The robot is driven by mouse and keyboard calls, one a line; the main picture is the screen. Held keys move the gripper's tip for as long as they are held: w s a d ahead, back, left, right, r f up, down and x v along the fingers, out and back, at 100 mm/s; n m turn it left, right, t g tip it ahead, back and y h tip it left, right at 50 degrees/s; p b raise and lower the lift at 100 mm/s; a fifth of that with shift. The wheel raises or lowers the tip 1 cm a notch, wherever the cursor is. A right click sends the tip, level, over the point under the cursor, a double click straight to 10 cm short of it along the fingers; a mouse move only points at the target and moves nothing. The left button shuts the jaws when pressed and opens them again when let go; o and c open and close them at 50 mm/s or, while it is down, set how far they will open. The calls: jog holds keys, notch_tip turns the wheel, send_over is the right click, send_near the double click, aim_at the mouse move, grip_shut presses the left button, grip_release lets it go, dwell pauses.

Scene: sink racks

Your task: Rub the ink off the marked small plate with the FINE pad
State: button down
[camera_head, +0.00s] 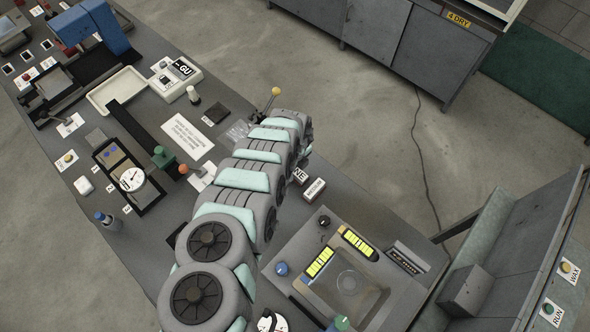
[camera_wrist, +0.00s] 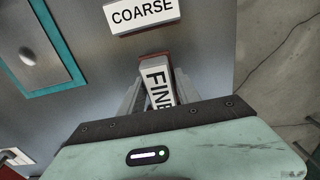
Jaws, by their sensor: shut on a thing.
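The FINE pad (camera_wrist: 158,85) is a small block with a white label, between my gripper's fingers (camera_wrist: 157,92) in the wrist view. My gripper is shut on it, and the pad is low over or on the grey bench; I cannot tell which. In the head view only part of the FINE pad (camera_head: 300,176) shows beside my arm, which hides the fingers. A small white disc with dark marks (camera_head: 132,180) lies at the left of the bench, and another (camera_head: 272,321) is cut by the bottom edge. I cannot tell if either is the inked plate.
The COARSE block (camera_wrist: 139,16) lies just beyond the FINE pad; it also shows in the head view (camera_head: 315,189). A station with a shallow basin (camera_head: 350,284) and yellow displays stands at lower right. A cream tray (camera_head: 117,91) and a printed sheet (camera_head: 187,136) lie farther left.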

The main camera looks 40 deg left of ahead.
jog(key=shift+f+b, duration=0.6)
jog(key=shift+f, duration=0.15)
jog(key=c, duration=0.8)
grip_release()
jog(key=shift+o, duration=0.2)
jog(key=shift+w+a+r, duration=0.1)
jog(key=shift+w+r, duration=0.05)
jog(key=shift+r, duration=5.3)
jog(key=shift+s, duration=0.25)
